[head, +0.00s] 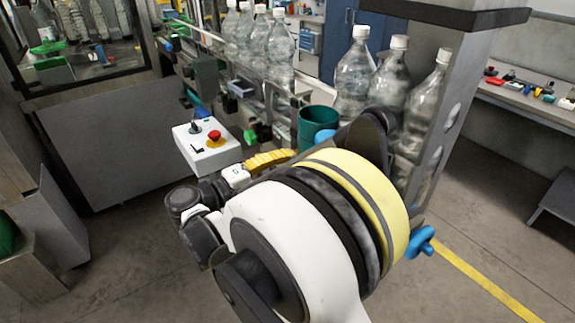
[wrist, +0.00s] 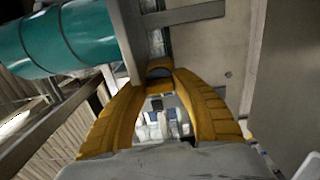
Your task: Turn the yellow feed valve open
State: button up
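My gripper has two ribbed yellow-orange fingers, seen in the wrist view (wrist: 161,82). They lean in toward each other, with their tips close together at the top. A small dark, yellowish piece (wrist: 159,71) sits between or just behind the tips. I cannot tell whether it is the feed valve or whether the fingers touch it. In the head view, a yellow finger of my gripper (head: 268,160) shows beside the control box, largely behind my white arm. I cannot make out the yellow feed valve for certain in either view.
A white control box (head: 206,150) with a red button stands left of my gripper. A teal cylinder (head: 316,122) is close behind it and shows large in the wrist view (wrist: 70,38). Clear bottles (head: 352,75) line the conveyor. A grey post (head: 445,95) rises at right.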

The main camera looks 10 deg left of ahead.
jog(key=shift+n, duration=0.4)
jog(key=n, duration=0.6)
jog(key=shift+n+b, duration=0.3)
jog(key=shift+b, duration=0.05)
jog(key=n, duration=0.3)
jog(key=shift+n, duration=2.2)
jog(key=o, duration=1.2)
jog(key=shift+c, duration=0.2)
